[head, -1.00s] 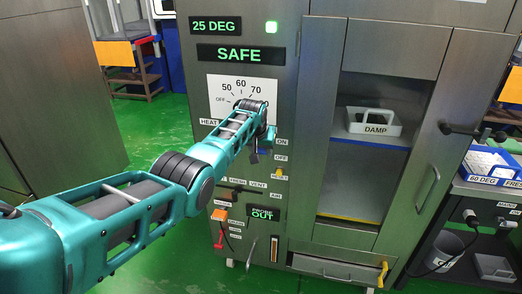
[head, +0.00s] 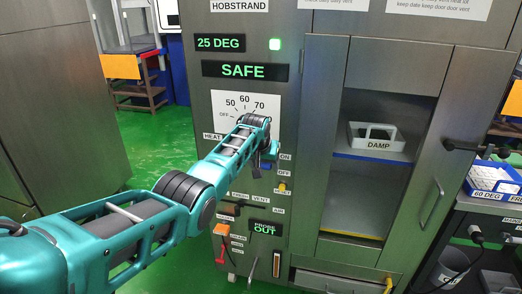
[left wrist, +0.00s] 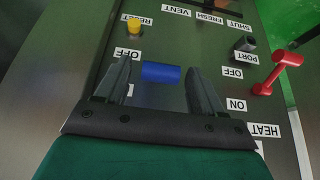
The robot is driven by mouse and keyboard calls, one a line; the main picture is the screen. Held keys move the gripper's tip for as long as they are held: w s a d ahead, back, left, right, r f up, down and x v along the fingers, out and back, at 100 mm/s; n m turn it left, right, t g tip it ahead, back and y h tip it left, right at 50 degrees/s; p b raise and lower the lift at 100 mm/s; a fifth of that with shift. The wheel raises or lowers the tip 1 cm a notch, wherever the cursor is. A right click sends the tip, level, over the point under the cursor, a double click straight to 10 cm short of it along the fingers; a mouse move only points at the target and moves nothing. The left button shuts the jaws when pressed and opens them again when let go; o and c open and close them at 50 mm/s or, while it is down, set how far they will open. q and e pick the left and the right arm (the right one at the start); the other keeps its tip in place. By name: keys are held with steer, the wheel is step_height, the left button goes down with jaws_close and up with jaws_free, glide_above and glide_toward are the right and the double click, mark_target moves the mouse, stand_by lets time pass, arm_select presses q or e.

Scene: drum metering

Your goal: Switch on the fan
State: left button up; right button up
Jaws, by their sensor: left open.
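A short blue switch handle (left wrist: 162,73) shows on the metal panel in the left wrist view, between labels; one reads OFF, the other is partly covered by a finger. In the head view this blue handle (head: 265,166) is beside the ON and OFF labels, partly behind my gripper. No fan label is readable there. My left gripper (left wrist: 160,64) is open, with one finger on each side of the blue handle; I cannot tell whether they touch it. In the head view the gripper (head: 268,154) is small and partly hidden by its wrist. My right gripper is not in view.
A yellow RESET knob (left wrist: 134,27) is close by. A red handle (left wrist: 278,75) by the HEAT label and a dark PORT knob (left wrist: 244,44) are to the right in the wrist view. The dial (head: 245,104) is partly behind my arm. The cabinet handle (head: 432,204) is farther right.

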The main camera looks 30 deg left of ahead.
arm_select(q)
steer(key=p+v, duration=0.2)
steer(key=v, duration=1)
steer(key=shift+s, duration=0.1)
